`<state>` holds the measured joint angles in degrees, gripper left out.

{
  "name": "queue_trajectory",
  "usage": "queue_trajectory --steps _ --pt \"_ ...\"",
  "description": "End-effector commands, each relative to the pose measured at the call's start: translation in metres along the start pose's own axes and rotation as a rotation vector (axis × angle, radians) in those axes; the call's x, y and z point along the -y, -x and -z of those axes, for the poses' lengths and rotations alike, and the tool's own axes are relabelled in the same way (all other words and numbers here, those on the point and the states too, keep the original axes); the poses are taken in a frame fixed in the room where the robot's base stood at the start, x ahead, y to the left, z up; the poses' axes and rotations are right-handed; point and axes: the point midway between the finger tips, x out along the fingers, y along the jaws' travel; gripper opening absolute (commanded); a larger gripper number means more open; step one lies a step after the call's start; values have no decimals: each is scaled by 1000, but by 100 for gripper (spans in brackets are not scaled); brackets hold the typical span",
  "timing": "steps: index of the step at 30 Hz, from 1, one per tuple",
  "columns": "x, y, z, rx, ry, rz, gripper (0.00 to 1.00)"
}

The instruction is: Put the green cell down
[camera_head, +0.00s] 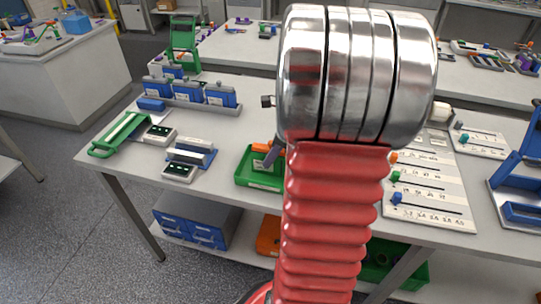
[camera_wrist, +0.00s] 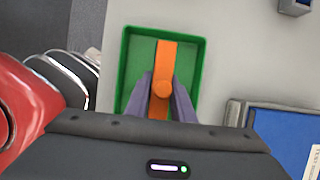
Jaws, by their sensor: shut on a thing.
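My gripper (camera_wrist: 163,92) is shut on an orange piece (camera_wrist: 166,55), a flat bar with a round knob between the two grey fingers. The piece is over or in a shallow green tray (camera_wrist: 138,62); I cannot tell if it touches the tray's floor. In the head view the green tray (camera_head: 263,185) sits near the table's front edge. The orange piece (camera_head: 262,148) shows at its back, beside a grey finger (camera_head: 274,153), and my arm hides the rest. I see no clearly green cell in my gripper.
Left of the tray are small metering devices (camera_head: 180,172), a green-handled frame (camera_head: 120,134) and a rack with blue blocks (camera_head: 220,96). Right of my arm is a slider panel (camera_head: 430,195) and a blue stand (camera_head: 520,180). Bare table surrounds the tray.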

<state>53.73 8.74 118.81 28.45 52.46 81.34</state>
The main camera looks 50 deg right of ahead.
Motion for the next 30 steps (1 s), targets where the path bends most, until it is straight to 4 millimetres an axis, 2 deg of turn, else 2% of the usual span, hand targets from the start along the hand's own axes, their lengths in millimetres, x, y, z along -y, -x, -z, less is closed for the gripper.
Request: queue_trajectory --steps 10,11,18,26,30 --pt "1 -1 1 1 0 3 0" --pt "0 -1 1 0 0 1 24" --pt "0 -1 1 0 -1 1 40" --pt "0 0 1 0 -1 2 40" --pt "1 6 0 1 -1 3 40"
